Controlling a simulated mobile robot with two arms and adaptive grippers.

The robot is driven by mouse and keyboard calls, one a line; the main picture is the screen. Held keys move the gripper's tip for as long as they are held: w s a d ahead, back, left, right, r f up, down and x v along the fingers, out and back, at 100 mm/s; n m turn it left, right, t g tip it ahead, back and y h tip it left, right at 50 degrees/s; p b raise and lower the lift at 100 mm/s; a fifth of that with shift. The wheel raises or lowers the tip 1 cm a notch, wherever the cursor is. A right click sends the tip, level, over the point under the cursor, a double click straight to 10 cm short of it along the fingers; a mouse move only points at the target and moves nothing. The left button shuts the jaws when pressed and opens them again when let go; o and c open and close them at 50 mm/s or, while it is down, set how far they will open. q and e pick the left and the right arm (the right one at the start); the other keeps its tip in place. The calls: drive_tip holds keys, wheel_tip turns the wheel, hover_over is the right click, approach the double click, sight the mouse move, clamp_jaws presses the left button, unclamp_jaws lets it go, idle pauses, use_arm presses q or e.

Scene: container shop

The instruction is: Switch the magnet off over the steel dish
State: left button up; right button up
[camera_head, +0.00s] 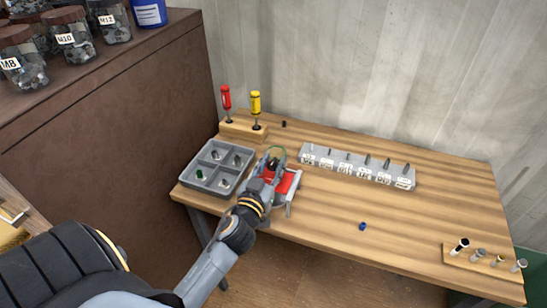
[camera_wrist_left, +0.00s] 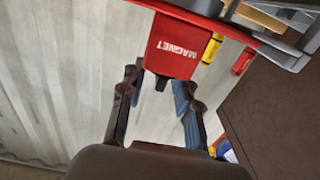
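A red block lettered MAGNET (camera_wrist_left: 178,48), with a short black stub, shows in the left wrist view between the spread fingers of my left gripper (camera_wrist_left: 158,98). The fingers stand apart with clear gaps beside the stub, so it looks open. In the head view my left gripper (camera_head: 272,172) is at the table's left part, over a red piece (camera_head: 290,181) with a pale frame. The gripper covers much of it. A thin green ring shows around the fingertips. I cannot pick out a steel dish with certainty. My right gripper is not in view.
A grey compartment tray (camera_head: 207,184) holding small parts lies left of the gripper. Red and yellow screwdrivers (camera_head: 255,103) stand in a wooden block behind. A labelled grey rack (camera_head: 357,168) is to the right. A blue piece (camera_head: 362,226) lies on open table.

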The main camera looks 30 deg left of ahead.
use_arm(q)
drive_tip(key=shift+w+a, duration=0.1)
drive_tip(key=shift+w, duration=0.4)
clamp_jaws()
